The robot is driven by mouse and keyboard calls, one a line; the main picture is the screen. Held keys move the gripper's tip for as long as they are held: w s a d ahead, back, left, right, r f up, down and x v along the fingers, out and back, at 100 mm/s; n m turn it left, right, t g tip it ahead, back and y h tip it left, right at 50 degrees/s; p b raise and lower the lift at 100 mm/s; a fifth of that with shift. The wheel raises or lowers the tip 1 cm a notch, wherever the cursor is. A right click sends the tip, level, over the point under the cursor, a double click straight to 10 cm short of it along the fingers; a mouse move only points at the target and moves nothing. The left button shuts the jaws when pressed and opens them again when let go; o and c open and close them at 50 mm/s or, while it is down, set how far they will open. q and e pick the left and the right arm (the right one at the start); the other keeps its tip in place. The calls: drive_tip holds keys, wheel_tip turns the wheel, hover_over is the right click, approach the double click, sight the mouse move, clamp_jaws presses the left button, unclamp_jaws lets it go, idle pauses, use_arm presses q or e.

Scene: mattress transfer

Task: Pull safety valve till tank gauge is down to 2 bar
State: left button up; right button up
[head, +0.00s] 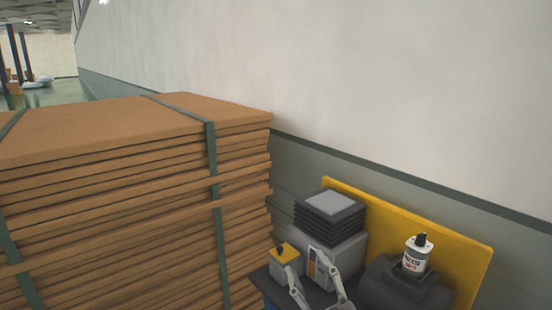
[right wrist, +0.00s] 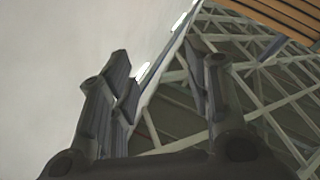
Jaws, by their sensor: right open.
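A dark rounded tank-like body (head: 385,285) stands at the lower right of the head view. A small white canister (head: 416,258) with dark and red lettering and a black cap sits upright on top of it. The lettering is too small to read. I cannot make out a gauge dial or a safety valve for certain. My right gripper (head: 309,280) shows as pale jointed fingers at the bottom edge, left of the tank and beside a small yellow-topped block (head: 286,253). In the right wrist view the gripper's fingers (right wrist: 160,90) are apart with nothing between them. My left gripper is out of view.
A tall strapped stack of brown boards (head: 110,190) fills the left. A grey unit (head: 335,245) with black fins and a yellow panel (head: 455,250) stand by the wall. The wall (head: 330,80) closes off the back. Roof trusses (right wrist: 260,75) show in the wrist view.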

drive_tip(key=s+d+f+m+g+h, duration=0.3)
drive_tip(key=d+f+g+h, duration=0.15)
drive_tip(key=f, duration=0.45)
drive_tip(key=s+d+f+m+g+h, duration=0.35)
drive_tip(key=d+f, duration=0.25)
drive_tip(key=f, duration=0.3)
drive_tip(key=s+d+f+g+y, duration=0.15)
drive_tip(key=s+f+g, duration=0.35)
drive_tip(key=s, duration=0.5)
drive_tip(key=s+d+f+g+h, duration=0.1)
drive_tip(key=s+d+f+g, duration=0.15)
drive_tip(key=s+f, duration=0.6)
wheel_tip(320, 180, down, 25)
drive_tip(key=s+g+b, duration=0.2)
drive_tip(key=s+d+f+g+b, duration=0.1)
drive_tip(key=s+d+f, duration=0.1)
drive_tip(key=s+f, duration=1.5)
drive_tip(key=shift+s+d+f, duration=0.15)
drive_tip(key=shift+d+f, duration=0.1)
drive_tip(key=shift+f, duration=0.5)
drive_tip(key=shift+c, duration=0.4)
